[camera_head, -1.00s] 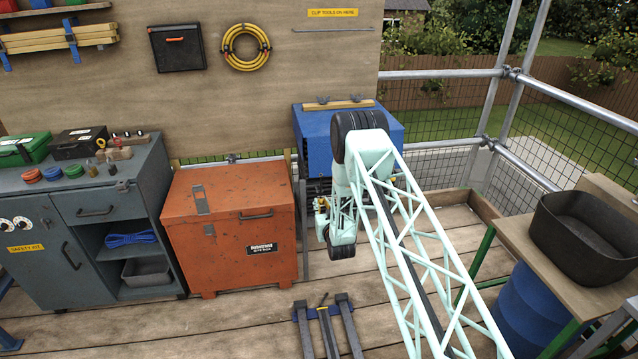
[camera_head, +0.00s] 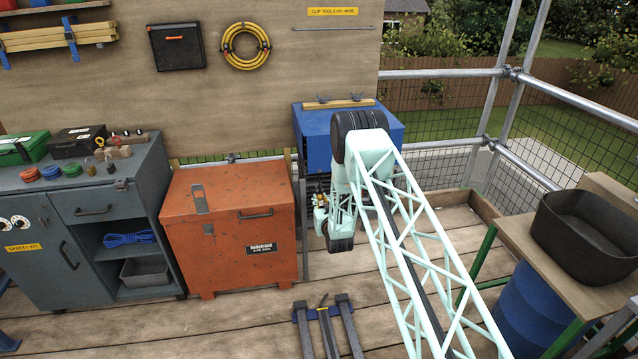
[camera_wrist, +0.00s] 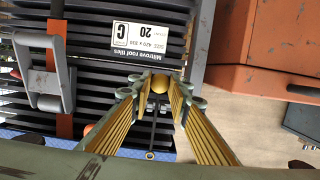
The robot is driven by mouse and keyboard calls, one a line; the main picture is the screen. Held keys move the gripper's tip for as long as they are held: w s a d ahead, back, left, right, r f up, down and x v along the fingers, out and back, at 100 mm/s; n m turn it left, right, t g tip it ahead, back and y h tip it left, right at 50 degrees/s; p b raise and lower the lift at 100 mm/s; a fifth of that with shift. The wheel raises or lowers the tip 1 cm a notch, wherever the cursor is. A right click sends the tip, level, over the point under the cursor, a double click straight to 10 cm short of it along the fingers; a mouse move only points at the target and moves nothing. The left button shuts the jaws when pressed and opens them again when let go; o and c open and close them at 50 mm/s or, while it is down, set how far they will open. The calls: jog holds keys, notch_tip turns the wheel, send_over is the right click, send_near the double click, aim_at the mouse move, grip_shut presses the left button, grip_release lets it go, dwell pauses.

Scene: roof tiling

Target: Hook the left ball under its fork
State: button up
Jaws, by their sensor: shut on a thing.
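A thin dark stem runs from the ball to a small ring (camera_wrist: 150,155) nearer the camera. Beyond the fingers is a stack of dark roof tiles (camera_wrist: 105,72) with a white label (camera_wrist: 140,37). At the left, a grey metal fork-like bracket (camera_wrist: 48,102) lies over an orange strap (camera_wrist: 64,127) on the stack. The ball is apart from this bracket, to its right.
An orange site box (camera_head: 230,225) stands close to the left of my wrist. It also shows at upper right in the wrist view (camera_wrist: 255,75). A blue machine (camera_head: 385,135) is behind my arm. Bare deck boards (camera_head: 240,325) lie in front.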

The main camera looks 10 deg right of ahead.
jog(key=shift+w+f+b, duration=0.1)
jog(key=shift+w+b, duration=0.25)
jog(key=shift+w, duration=0.6)
dwell(0.5)
jog(key=shift+r, duration=0.85)
jog(key=shift+w+r, duration=0.25)
jog(key=shift+r, duration=0.3)
jog(key=shift+o, duration=0.2)
jog(key=shift+s+r, duration=0.1)
jog(key=o, duration=0.8)
jog(key=shift+f, duration=0.25)
